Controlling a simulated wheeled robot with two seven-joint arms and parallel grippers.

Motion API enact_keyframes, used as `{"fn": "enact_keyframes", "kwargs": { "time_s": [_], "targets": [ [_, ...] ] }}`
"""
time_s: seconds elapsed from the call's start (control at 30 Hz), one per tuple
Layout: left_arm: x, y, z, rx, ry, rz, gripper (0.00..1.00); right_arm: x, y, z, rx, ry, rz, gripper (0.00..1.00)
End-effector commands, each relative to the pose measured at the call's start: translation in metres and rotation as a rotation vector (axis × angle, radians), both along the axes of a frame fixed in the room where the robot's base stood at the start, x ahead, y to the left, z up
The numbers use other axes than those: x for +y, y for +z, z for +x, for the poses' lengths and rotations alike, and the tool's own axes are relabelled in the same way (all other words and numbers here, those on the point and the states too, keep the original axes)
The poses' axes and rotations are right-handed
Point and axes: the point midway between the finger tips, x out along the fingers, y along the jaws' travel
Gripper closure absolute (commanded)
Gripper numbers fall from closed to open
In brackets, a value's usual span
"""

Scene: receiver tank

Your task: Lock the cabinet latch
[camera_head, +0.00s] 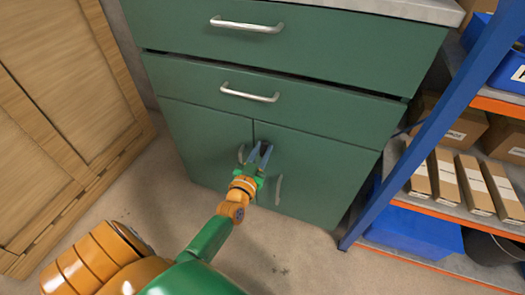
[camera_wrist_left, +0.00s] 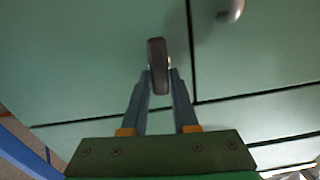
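The green cabinet (camera_head: 195,135) has two lower doors meeting at a vertical seam. A dark, rounded latch (camera_wrist_left: 158,62) stands out from one door beside the seam in the left wrist view. In the head view my gripper hides it. My left gripper (camera_head: 262,153) is at the upper part of the doors near the seam. In the wrist view its two fingers (camera_wrist_left: 160,76) are apart, with the latch lined up between their tips. I cannot tell whether they touch it. My right gripper is not in view.
The left door handle (camera_head: 241,153) and right door handle (camera_head: 279,190) are close to my gripper. Two drawers with bar handles (camera_head: 249,93) are above. A blue-framed shelf (camera_head: 425,130) with boxes stands right; wooden panelling (camera_head: 60,110) stands left. Floor in front is clear.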

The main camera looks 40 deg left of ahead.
Motion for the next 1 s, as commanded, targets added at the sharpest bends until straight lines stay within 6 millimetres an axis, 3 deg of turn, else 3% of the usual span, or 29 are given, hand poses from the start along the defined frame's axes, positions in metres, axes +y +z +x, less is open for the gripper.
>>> {"fn": "enact_keyframes", "kwargs": {
  "time_s": [0.03,0.07,0.6,0.63,0.7,1.0],
  "targets": [
    [0.0003,-0.0002,-0.0002,0.0,0.001,0.0,0.94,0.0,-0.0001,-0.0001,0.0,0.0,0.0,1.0],
    [0.0003,-0.0002,-0.0002,0.0,0.001,0.0,1.0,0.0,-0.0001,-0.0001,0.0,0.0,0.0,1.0],
    [0.0013,-0.0007,-0.0006,-0.028,0.0,-0.122,1.0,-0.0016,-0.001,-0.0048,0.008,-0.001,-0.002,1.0],
    [0.0013,-0.0008,-0.0006,-0.028,0.0,-0.121,0.65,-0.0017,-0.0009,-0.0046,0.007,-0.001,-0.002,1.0],
    [0.0013,-0.0007,-0.0006,-0.028,0.0,-0.121,0.46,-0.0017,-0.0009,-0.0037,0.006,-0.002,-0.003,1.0],
    [0.0011,-0.0001,-0.0017,-0.027,0.0,-0.119,0.43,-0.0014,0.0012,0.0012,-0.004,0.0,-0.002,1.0]
  ]
}}
